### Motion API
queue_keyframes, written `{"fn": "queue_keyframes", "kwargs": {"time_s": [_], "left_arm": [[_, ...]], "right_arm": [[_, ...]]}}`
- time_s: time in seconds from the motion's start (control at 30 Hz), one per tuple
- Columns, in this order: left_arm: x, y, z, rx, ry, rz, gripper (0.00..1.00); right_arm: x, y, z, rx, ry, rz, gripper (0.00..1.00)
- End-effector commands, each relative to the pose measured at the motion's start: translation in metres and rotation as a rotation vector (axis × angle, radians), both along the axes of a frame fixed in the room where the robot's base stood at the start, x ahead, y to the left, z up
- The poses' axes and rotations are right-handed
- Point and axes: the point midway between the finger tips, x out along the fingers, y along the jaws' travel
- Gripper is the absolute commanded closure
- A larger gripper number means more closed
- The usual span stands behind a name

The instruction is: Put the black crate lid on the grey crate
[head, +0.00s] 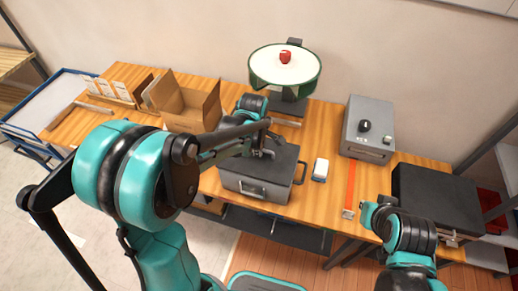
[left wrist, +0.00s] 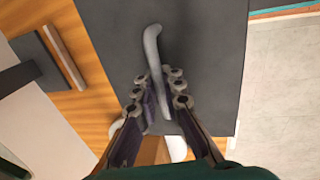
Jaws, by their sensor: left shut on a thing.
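The grey crate (head: 256,188) stands on the wooden table near its front edge, with a handle on its front and another at its right side. The black crate lid (head: 284,160) lies flat over the crate's top. I cannot tell whether it rests fully on the rim or is slightly above it. My left gripper (head: 262,154) is over the lid, shut on its handle. In the left wrist view, the fingers (left wrist: 164,104) close around the grey bent handle (left wrist: 153,50) on the dark lid (left wrist: 205,50). My right arm is at lower right; its fingers are not visible.
An open cardboard box (head: 190,108) stands left of the crate. A round white-topped stand (head: 285,68) is behind. A small white object (head: 320,170), an orange strip (head: 351,183) and a grey machine (head: 367,128) lie to the right. A black box (head: 437,195) is at far right.

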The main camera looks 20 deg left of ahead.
Motion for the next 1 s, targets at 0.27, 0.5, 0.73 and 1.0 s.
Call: {"fn": "queue_keyframes", "kwargs": {"time_s": [0.27,0.5,0.73,1.0], "left_arm": [[0.0,0.0,0.0,0.0,0.0,0.0,1.0],[0.0,0.0,0.0,0.0,0.0,0.0,0.67],[0.0,0.0,0.003,0.0,0.0,0.0,0.67],[0.0,0.0,0.024,0.0,0.0,0.0,0.67]], "right_arm": [[0.0,0.0,0.0,0.0,0.0,0.0,1.0],[0.0,0.0,0.0,0.0,0.0,0.0,1.0],[0.0,0.0,0.002,0.0,0.0,0.0,1.0],[0.0,0.0,0.018,0.0,0.0,0.0,1.0]]}}
